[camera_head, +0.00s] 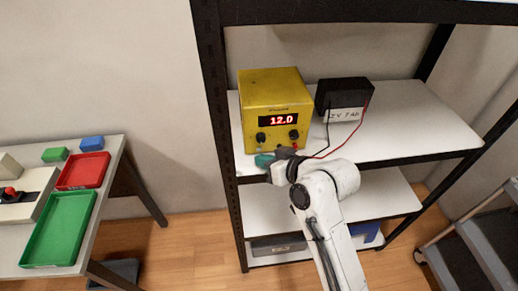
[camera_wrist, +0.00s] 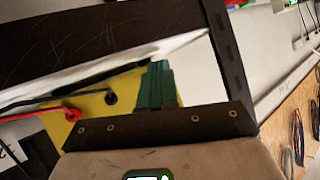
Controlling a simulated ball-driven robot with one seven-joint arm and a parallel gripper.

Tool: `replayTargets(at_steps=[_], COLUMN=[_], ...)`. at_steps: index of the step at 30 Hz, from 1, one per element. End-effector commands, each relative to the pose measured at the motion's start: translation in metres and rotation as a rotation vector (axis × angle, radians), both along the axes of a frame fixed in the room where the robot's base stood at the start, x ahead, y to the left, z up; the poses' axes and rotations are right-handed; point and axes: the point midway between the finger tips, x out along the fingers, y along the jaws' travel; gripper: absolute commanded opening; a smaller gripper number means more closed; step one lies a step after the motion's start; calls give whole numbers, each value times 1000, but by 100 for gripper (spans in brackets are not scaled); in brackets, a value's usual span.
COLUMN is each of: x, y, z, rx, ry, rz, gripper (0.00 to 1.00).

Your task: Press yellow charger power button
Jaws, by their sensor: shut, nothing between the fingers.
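The yellow charger (camera_head: 272,88) stands on the upper shelf with its front toward me. Its red display reads 12.0, with two dark knobs below. Its yellow face also shows in the wrist view (camera_wrist: 95,104), with a red plug and a black plug in it. My gripper (camera_head: 264,160) is at the lower left of the charger's front, near the shelf's front edge. Its teal fingers (camera_wrist: 155,82) are closed together and empty, in front of the yellow face. I cannot tell whether they touch it. No power button can be made out; the gripper covers part of the lower front.
A black battery (camera_head: 343,94) stands right of the charger, joined by red and black leads passing close to my gripper. A black upright post (camera_head: 212,90) is just left. The shelf (camera_head: 410,120) is clear at right. A table with trays (camera_head: 60,228) stands at left.

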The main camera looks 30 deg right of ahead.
Motion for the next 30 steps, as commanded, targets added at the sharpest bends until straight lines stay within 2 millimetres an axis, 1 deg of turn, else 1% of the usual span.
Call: replayTargets(at_steps=[5,13,30], x=[1,8,10], y=[0,-2,-3], z=[0,1,0], rx=[0,2,0], ry=[0,-1,0], rz=[0,0,0], gripper=[0,0,0])
